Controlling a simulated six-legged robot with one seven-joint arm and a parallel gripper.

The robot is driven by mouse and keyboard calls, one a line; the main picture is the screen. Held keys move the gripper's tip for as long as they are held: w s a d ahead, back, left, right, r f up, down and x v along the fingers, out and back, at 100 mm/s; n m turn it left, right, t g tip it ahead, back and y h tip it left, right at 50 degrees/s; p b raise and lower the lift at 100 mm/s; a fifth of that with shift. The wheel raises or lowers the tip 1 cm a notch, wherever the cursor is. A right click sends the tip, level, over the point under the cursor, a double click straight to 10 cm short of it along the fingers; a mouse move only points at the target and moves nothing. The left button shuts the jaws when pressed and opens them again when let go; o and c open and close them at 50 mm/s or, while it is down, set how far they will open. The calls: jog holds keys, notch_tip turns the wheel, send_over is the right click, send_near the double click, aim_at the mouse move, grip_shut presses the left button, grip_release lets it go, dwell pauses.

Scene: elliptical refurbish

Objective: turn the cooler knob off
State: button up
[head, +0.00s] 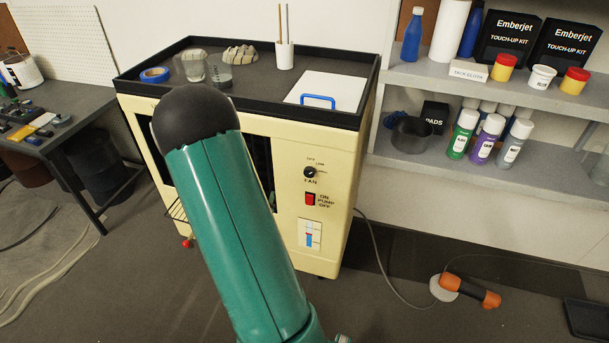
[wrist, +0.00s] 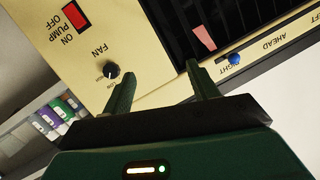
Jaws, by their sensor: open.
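The cream cooler (head: 341,199) stands ahead of me, with its front controls facing me. Its black round FAN knob (head: 310,172) is at the top of the right front panel, with small position labels around it, including OFF. In the wrist view the knob (wrist: 111,69) appears rotated, just left of my gripper's left finger. A white pointer mark shows on it. My gripper (wrist: 160,68) is open, with nothing between its fingers. The knob is outside the fingers, and I cannot tell if the left finger touches it. In the head view my green arm hides the gripper.
Below the knob are a red pump switch (head: 310,198) and a gauge (head: 310,234). A blue slider (wrist: 235,58) sits beside the dark vent (wrist: 220,25). Shelves with spray cans (head: 464,134) stand right of the cooler. A cable (head: 385,262) lies on the floor.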

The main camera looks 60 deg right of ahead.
aim_at(308, 174)
jog(key=s+d+f+m+g+h, duration=0.1)
jog(key=s+d+f+g+h, duration=0.25)
jog(key=s, duration=0.65)
jog(key=shift+t, duration=0.35)
jog(key=d, duration=0.4)
jog(key=w+d, duration=0.1)
jog(key=d, duration=0.4)
jog(key=w+d, duration=0.1)
jog(key=d, duration=0.4)
jog(key=shift+w+f, duration=0.1)
jog(key=shift+f, duration=0.1)
jog(key=shift+a, duration=0.1)
jog(key=c, duration=1)
